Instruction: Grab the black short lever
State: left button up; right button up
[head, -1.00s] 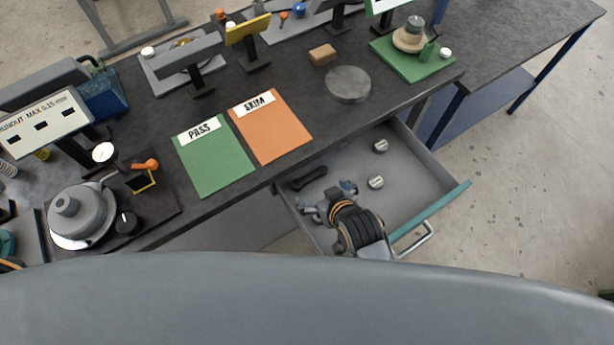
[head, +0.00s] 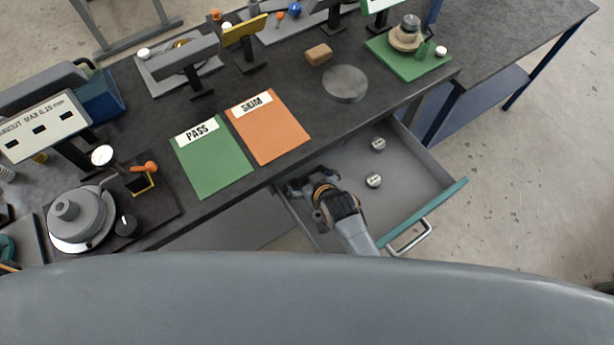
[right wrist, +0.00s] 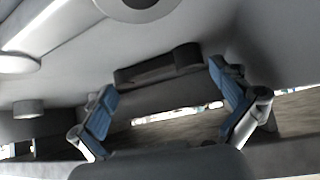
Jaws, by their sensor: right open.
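The black short lever (right wrist: 160,66) lies on the floor of the open drawer (head: 418,165). In the right wrist view it spans most of the gap between the fingertips, a little beyond them. In the head view my right gripper covers most or all of it. My right gripper (head: 306,184) is open, low inside the left part of the drawer. Its two blue-padded fingers also show in the right wrist view (right wrist: 162,80), one on each side of the lever's ends, with nothing held. My left gripper is out of view.
Two small round metal parts, one farther back (head: 378,144) and one nearer (head: 374,180), lie to the right in the drawer. The drawer's teal front (head: 430,213) and walls bound the space.

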jog(key=shift+s, duration=0.1)
grip_shut()
dwell(0.5)
